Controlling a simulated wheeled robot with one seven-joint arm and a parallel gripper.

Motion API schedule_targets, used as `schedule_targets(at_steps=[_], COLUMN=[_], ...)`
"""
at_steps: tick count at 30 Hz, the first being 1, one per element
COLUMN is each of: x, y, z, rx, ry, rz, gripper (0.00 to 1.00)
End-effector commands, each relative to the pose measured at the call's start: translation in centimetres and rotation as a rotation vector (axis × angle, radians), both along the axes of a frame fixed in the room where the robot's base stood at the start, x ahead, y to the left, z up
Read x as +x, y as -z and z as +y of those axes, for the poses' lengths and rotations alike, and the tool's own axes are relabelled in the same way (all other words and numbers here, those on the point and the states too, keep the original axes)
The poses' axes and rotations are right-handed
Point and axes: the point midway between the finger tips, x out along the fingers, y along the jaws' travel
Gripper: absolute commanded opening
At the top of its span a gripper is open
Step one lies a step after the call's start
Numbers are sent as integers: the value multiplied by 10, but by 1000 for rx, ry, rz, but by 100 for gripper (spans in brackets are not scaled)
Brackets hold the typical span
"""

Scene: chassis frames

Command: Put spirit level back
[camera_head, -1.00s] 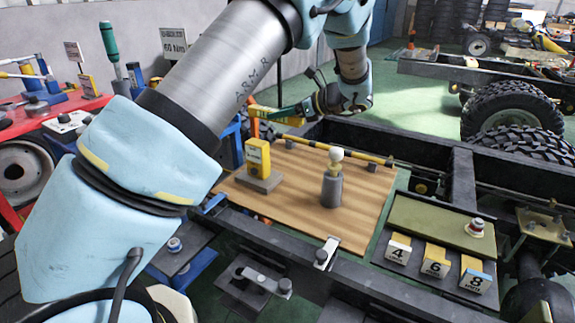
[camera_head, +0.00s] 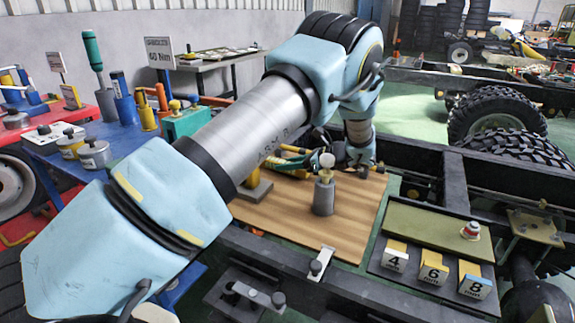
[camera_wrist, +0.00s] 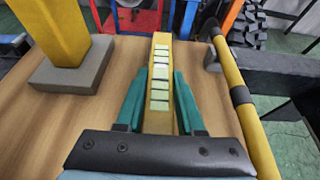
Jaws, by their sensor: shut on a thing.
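The spirit level is a yellow bar (camera_wrist: 161,75) with a row of pale windows, seen along its length in the wrist view. My gripper (camera_wrist: 152,98) has its teal fingers shut on it, one on each side. The level points away from the wrist, above the wooden board (camera_wrist: 75,140); I cannot tell whether it touches the board. In the head view my gripper (camera_head: 292,163) is small and partly hidden behind my arm and the post with a white ball.
A yellow block on a grey base (camera_wrist: 72,68) stands left of the level. A yellow-black rod (camera_wrist: 240,97) runs along the right. In the head view a grey post with a white ball (camera_head: 324,195) stands on the board. Numbered blocks (camera_head: 432,268) sit at right.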

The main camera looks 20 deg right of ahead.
Motion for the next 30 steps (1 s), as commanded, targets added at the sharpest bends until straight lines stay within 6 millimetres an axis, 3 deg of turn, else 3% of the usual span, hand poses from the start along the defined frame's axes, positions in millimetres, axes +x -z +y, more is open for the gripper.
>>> schedule_targets(at_steps=[12, 13, 18, 21, 30], x=[0, 0, 0, 0, 0], y=[7, 8, 7, 7, 2], z=[0, -1, 0, 0, 0], rx=[0, -1, -1, -1, -2], ry=[1, 1, 1, 1, 0], rz=[-2, -1, -1, -1, -1], gripper=[0, 38, 57, 67, 67])
